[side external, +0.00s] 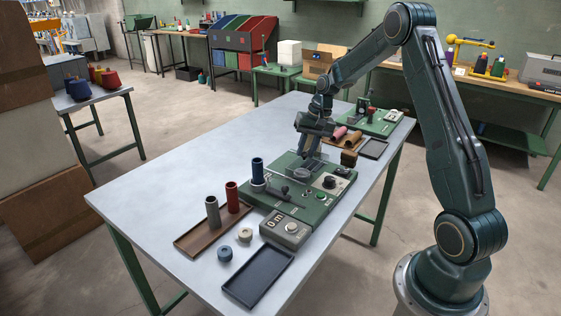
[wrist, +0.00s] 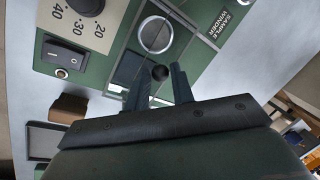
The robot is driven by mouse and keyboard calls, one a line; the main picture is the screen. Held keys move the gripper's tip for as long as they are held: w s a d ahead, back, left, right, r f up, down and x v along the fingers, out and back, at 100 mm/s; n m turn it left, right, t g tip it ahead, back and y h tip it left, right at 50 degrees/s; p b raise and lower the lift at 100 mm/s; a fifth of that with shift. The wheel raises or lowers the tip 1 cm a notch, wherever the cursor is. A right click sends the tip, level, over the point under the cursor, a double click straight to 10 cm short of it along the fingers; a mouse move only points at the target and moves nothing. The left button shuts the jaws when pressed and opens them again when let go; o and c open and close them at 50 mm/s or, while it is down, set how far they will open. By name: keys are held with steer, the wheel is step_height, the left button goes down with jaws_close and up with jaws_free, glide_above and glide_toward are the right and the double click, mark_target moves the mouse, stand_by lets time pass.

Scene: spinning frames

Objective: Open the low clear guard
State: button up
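The green sample winder (side external: 310,195) stands on the grey table. A round metal-rimmed part (wrist: 155,34) sits just beyond the knob.
The winder carries a dial (wrist: 88,6) and a rocker switch (wrist: 63,54). A blue bobbin (side external: 257,172) stands at its left. A brown tray (side external: 190,243) with bobbins and a dark tray (side external: 258,278) lie nearer. The table's left side is clear.

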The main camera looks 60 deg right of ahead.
jaws_close()
steer(key=shift+w, duration=4.05)
steer(key=shift+o, duration=2.3)
jaws_free()
steer(key=shift+r, duration=0.1)
steer(key=v, duration=1.3)
steer(key=shift+r, duration=0.35)
steer(key=shift+s, duration=0.1)
